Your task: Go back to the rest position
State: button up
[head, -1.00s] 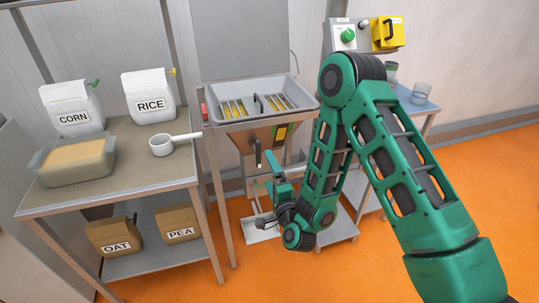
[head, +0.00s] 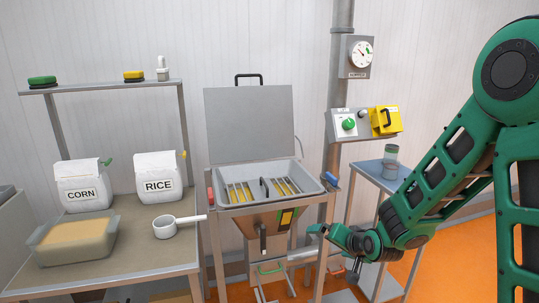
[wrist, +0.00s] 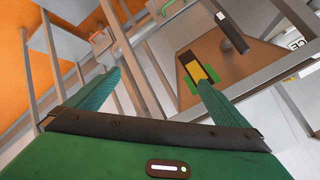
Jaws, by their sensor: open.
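My gripper (head: 318,231) is at the end of my green arm, in front of the machine and to the right of its hopper in the head view. In the wrist view my gripper (wrist: 154,62) shows two teal fingers spread wide apart with nothing between them. The twin-screw machine (head: 265,184) stands ahead with its grey lid up and a grate in its tray. Its brown hopper body (wrist: 225,65), with a yellow and green window, shows beyond the right finger in the wrist view.
A bench (head: 135,243) at left holds corn (head: 83,188) and rice (head: 160,178) bags, a tub of grain (head: 72,240) and a white scoop (head: 166,227). A control box (head: 362,124) stands behind my arm. Orange floor (head: 455,255) is open at right.

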jog(key=s+d+r+g+h, duration=0.2)
jog(key=s+d+r+g, duration=0.1)
jog(key=s+d, duration=0.55)
jog(key=s+d+r+g+h, duration=0.2)
jog(key=s+d+r, duration=0.1)
jog(key=s+d, duration=0.6)
jog(key=s+d+r+g, duration=0.2)
jog(key=s, duration=0.8)
jog(key=s+d+r+m+g+y, duration=0.1)
jog(key=s+d+r+g, duration=0.1)
jog(key=s, duration=0.8)
jog(key=shift+s+d+r+g, duration=0.25)
jog(key=shift+s+r+g, duration=0.15)
jog(key=shift+r+g, duration=0.1)
